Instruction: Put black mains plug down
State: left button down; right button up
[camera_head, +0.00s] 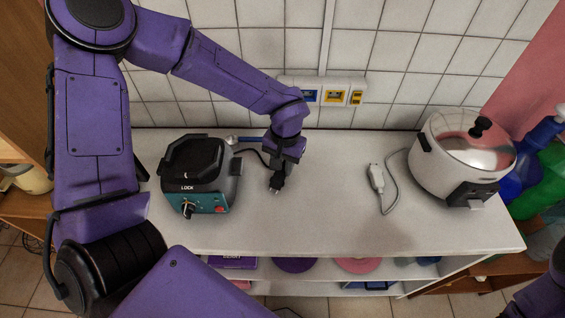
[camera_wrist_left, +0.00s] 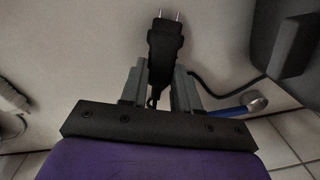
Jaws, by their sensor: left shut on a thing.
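The black mains plug (camera_head: 277,184) is in my left gripper (camera_head: 282,170), close to the white worktop (camera_head: 310,215), right of the teal and black appliance. I cannot tell whether the plug touches the surface. In the left wrist view the plug (camera_wrist_left: 166,45) sits between the two grey fingers of my left gripper (camera_wrist_left: 160,80), its two pins pointing away from the gripper. Its black cord (camera_head: 250,151) runs left towards the appliance. My right gripper is out of view.
The teal and black appliance (camera_head: 190,205) stands left of the gripper, with a blue-handled tool (camera_head: 247,139) behind. A grey plug (camera_head: 376,178) with cord lies right, beside a silver cooker (camera_head: 455,160). Wall sockets (camera_head: 333,96) are behind. The middle front worktop is clear.

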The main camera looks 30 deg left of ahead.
pick_arm(q)
jog(key=shift+w+f, duration=0.1)
jog(key=shift+f, duration=0.15)
jog(key=shift+s+r, duration=0.15)
jog(key=shift+s, duration=0.2)
jog(key=shift+w+f, duration=0.15)
jog(key=shift+f, duration=0.2)
jog(key=c, duration=0.8)
grip_release()
jog(key=shift+r, duration=0.15)
jog(key=r, duration=1.2)
jog(key=shift+w+d+r, duration=0.15)
jog(key=shift+d+r, duration=0.1)
jog(key=shift+d, duration=0.1)
